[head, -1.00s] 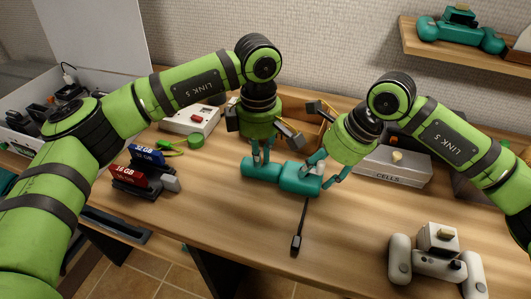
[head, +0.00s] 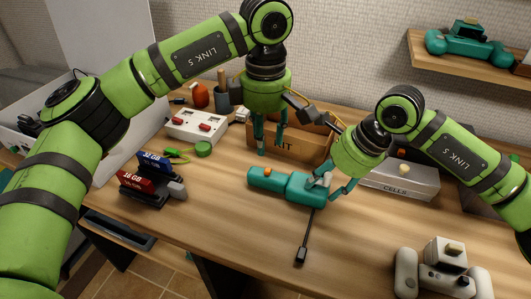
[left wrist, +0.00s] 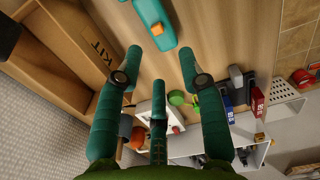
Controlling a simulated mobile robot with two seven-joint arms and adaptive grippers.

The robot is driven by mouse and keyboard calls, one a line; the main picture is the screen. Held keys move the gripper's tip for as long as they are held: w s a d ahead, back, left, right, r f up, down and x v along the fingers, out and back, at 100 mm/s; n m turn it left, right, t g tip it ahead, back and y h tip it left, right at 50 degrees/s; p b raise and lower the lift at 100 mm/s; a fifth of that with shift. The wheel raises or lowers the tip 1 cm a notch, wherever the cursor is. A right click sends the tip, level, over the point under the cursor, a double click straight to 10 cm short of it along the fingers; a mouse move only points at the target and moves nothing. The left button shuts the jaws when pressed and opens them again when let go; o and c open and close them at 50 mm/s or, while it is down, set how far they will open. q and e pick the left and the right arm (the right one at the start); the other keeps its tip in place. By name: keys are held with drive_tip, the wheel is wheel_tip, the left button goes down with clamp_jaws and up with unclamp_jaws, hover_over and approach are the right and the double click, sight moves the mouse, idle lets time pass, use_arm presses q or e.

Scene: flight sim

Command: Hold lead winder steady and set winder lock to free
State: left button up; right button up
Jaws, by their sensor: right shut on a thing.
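The teal lead winder (head: 294,186) lies on the wooden table, with a dark cord running from it toward the front. A small orange piece, likely the winder lock (head: 267,171), sits on top of its left part; it also shows in the left wrist view (left wrist: 157,28). I cannot tell its setting. My right gripper (head: 330,185) is shut on the winder's right end. My left gripper (head: 270,147) is above and behind the winder's left part, apart from it. Its fingers are spread and empty in the left wrist view (left wrist: 160,60).
A box marked KIT (head: 306,147) stands behind the winder. A white unit with red switches (head: 196,127) and a green round thing (head: 203,148) are at left. Red and blue cartridges (head: 138,181) stand front left. A CELLS box (head: 400,185) and a grey device (head: 443,270) are at right.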

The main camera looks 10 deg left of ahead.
use_arm(q)
drive_tip(key=shift+r, duration=2.15)
use_arm(e)
drive_tip(key=shift+s+d+f, duration=0.15)
drive_tip(key=shift+d+f, duration=0.05)
drive_tip(key=shift+f, duration=0.3)
drive_tip(key=o, duration=1.4)
use_arm(q)
drive_tip(key=shift+w+d+f, duration=0.1)
drive_tip(key=shift+w+f, duration=0.05)
use_arm(e)
drive_tip(key=shift+a+r, duration=0.1)
drive_tip(key=shift+r, duration=0.1)
